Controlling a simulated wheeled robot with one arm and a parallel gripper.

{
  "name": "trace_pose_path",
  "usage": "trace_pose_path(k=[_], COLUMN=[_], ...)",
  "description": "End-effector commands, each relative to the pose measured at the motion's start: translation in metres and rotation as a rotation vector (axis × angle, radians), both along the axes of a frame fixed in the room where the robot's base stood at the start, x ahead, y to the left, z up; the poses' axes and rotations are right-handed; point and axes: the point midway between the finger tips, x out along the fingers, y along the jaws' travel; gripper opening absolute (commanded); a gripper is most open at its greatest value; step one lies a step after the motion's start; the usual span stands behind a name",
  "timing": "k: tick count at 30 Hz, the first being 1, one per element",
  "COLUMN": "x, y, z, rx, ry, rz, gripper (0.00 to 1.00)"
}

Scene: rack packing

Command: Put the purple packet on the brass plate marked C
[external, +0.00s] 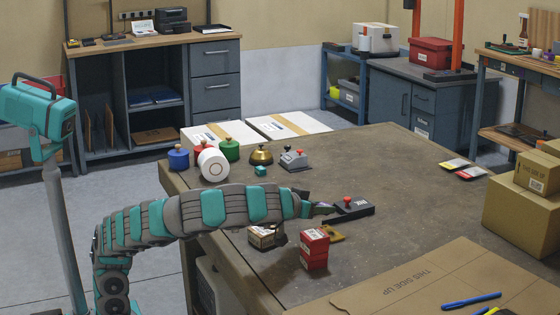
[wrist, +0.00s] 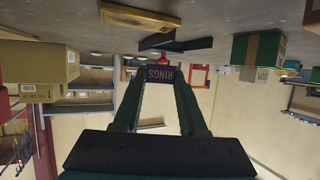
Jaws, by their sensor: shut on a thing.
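The purple packet, lettered RINGS (wrist: 160,78), is between the two fingertips of my gripper (wrist: 160,86) in the wrist view, which is upside down. My gripper (external: 322,209) is shut on it, above the table's middle in the external view. The packet is hardly distinguishable there. A brass-coloured plate (external: 336,234) lies on the table, partly behind a stack of red boxes (external: 314,252) and below and right of my gripper. A brass plate also shows at the top of the wrist view (wrist: 146,17). I cannot read a letter on either.
A dark block with a red knob (external: 350,208) is close right of my gripper. A brown box (external: 265,237) stands left of the red stack. Canisters (external: 212,163), a bell (external: 261,155) and cartons (external: 525,205) occupy the table's edges. The table's right middle (external: 420,210) is clear.

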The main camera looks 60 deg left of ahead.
Motion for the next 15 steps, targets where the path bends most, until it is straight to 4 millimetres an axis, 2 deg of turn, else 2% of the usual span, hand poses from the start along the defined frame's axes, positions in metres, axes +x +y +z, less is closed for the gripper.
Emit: trace_pose_path(k=[8,15], x=[0.000,0.000], y=[0.001,0.000], z=[-0.027,-0.029], rx=[0.000,-0.001], ry=[0.002,-0.001], rz=[0.003,-0.001], gripper=[0.00,0.00])
